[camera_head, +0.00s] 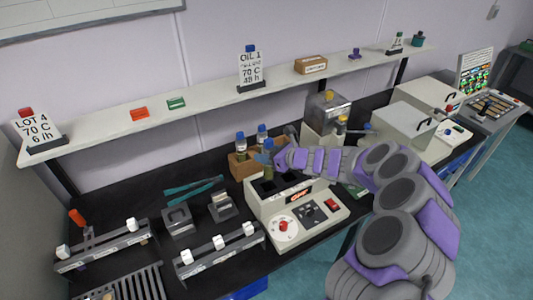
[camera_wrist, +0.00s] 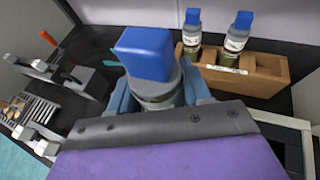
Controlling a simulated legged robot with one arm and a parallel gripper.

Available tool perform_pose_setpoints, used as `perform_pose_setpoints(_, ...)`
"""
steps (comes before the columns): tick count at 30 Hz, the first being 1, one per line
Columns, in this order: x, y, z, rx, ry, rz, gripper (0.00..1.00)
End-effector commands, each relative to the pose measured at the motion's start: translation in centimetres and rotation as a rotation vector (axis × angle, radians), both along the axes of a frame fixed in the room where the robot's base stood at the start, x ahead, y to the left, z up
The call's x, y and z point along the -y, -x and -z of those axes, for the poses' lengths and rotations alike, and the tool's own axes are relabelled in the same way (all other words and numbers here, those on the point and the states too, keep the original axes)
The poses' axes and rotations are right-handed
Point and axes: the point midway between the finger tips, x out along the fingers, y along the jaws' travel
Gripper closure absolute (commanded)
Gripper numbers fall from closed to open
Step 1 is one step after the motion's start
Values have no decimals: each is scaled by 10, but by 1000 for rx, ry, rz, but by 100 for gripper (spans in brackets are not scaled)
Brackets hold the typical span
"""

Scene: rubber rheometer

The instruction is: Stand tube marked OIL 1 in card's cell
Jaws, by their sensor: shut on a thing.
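My gripper (camera_head: 272,157) is shut on a blue-capped tube (camera_wrist: 148,55), upright between its blue fingers (camera_wrist: 198,88) in the wrist view. Its label cannot be read. In the head view the tube is above the back of the block heater (camera_head: 300,207), near its dark square cells (camera_head: 268,187). The card (camera_head: 250,68) on the shelf reads OIL 1, 70 C, 48 h. Two other blue-capped tubes (camera_wrist: 192,35) (camera_wrist: 237,40) stand in the wooden rack (camera_wrist: 262,78) behind; their marks are too small to read.
The wall shelf (camera_head: 200,103) runs above the bench and carries a LOT 4 card (camera_head: 38,130) and small boxes. Metal fixtures (camera_head: 220,250) and blue tongs (camera_head: 193,188) lie left of the heater. White instruments (camera_head: 405,125) stand to the right.

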Motion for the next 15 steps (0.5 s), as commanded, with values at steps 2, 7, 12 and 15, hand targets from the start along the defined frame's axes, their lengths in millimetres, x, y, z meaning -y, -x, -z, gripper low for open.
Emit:
perform_pose_setpoints(2, 0, 0, 9, -1, -1, 0, 100)
perform_pose_setpoints(7, 0, 0, 34, -2, 0, 2, 100)
perform_pose_setpoints(12, 0, 0, 34, 0, 0, 1, 100)
perform_pose_setpoints(15, 0, 1, 33, 0, 0, 1, 100)
